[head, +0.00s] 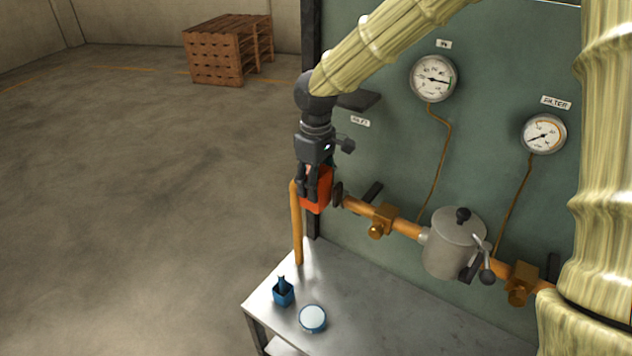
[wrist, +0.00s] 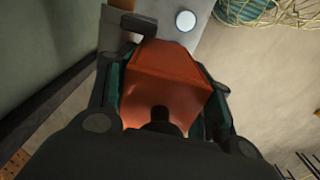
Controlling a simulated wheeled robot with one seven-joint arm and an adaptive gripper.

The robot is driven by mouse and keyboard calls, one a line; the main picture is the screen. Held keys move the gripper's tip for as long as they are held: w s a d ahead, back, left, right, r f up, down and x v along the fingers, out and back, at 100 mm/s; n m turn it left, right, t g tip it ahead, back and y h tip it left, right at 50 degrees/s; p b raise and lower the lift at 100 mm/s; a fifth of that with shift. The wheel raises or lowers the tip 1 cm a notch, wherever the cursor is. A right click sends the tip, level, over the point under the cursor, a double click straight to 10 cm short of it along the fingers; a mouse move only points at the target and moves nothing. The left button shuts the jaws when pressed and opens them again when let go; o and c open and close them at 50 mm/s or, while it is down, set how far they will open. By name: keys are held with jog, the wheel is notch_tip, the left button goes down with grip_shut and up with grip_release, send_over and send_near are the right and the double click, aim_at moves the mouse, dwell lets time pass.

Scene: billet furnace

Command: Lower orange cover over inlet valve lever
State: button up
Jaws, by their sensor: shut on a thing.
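The orange cover (head: 317,189) is held between the fingers of my gripper (head: 311,186), above the left end of the copper pipe. In the wrist view the cover (wrist: 165,82) fills the space between both fingers (wrist: 163,95), which press on its sides. A dark round part sits just right of the cover, on the pipe. The inlet valve lever is not clearly visible; the cover and my gripper hide that spot, so I cannot tell whether the cover is around the lever.
A copper pipe (head: 355,206) runs right to a grey filter canister (head: 452,243) on the green panel (head: 390,150). Below is a metal table (head: 370,300) with a blue holder (head: 283,293) and a round blue-rimmed disc (head: 312,318).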

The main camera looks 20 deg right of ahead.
jog(key=o, duration=1.2)
